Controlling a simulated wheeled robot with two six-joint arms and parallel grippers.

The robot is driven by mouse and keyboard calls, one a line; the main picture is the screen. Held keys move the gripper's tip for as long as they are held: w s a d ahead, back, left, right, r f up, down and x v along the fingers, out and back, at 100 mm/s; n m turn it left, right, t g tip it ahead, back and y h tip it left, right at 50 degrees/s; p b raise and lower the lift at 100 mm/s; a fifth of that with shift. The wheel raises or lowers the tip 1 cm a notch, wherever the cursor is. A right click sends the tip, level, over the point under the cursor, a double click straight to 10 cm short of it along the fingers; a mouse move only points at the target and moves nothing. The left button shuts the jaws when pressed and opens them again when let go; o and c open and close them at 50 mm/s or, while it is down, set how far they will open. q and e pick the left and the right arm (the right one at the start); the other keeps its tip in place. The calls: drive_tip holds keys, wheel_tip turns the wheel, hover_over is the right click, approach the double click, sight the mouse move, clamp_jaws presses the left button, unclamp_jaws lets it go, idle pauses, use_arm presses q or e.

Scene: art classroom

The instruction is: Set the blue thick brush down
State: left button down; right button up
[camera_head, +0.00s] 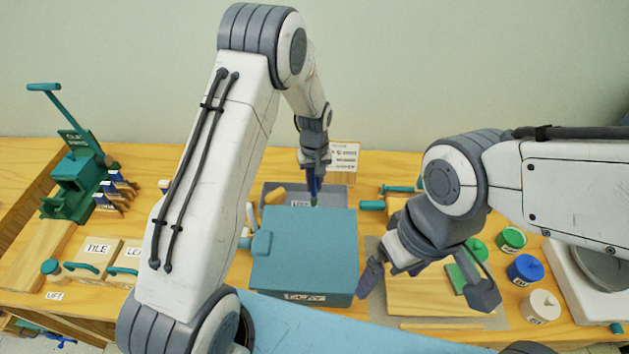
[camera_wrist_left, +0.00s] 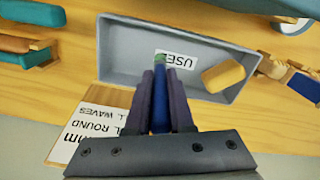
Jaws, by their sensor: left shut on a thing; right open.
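My left gripper (camera_head: 314,185) is shut on the blue brush (camera_wrist_left: 160,105), which also shows in the head view (camera_head: 314,190). The brush has a green tip and points down. In the left wrist view it is over the grey tray (camera_wrist_left: 110,60), near a label reading "USED" (camera_wrist_left: 176,59). I cannot tell whether the tip touches the tray. The tray (camera_head: 340,189) lies behind the teal box in the head view, which hides its front. My right gripper (camera_head: 428,286) is open and empty over the front right of the table.
A yellow block (camera_wrist_left: 223,76) lies in the tray. The teal box (camera_head: 305,250) with a label stands in front of it. A printed card (camera_head: 344,160) stands behind the tray. Paint pots (camera_head: 524,270) are at right, a green press (camera_head: 75,185) at left.

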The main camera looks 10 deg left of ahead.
use_arm(q)
drive_tip(key=c, duration=0.8)
unclamp_jaws()
drive_tip(key=shift+f, duration=0.1)
wheel_tip(320, 180, up, 12)
drive_tip(key=shift+b, duration=1.1)
drive_tip(key=s+d+r+m, duration=0.3)
drive_tip(key=s+d+r, duration=0.1)
drive_tip(key=s+d, duration=0.25)
drive_tip(key=s+d+r+m, duration=0.1)
drive_tip(key=s+m, duration=0.2)
drive_tip(key=s, duration=0.5)
drive_tip(key=s+d+m, duration=0.1)
drive_tip(key=s+m, duration=0.2)
drive_tip(key=s, duration=0.5)
drive_tip(key=s+d+r+m+h, duration=0.1)
drive_tip(key=s+m, duration=0.3)
drive_tip(key=s, duration=0.5)
drive_tip(key=shift+d+r, duration=0.25)
drive_tip(key=shift+r, duration=0.1)
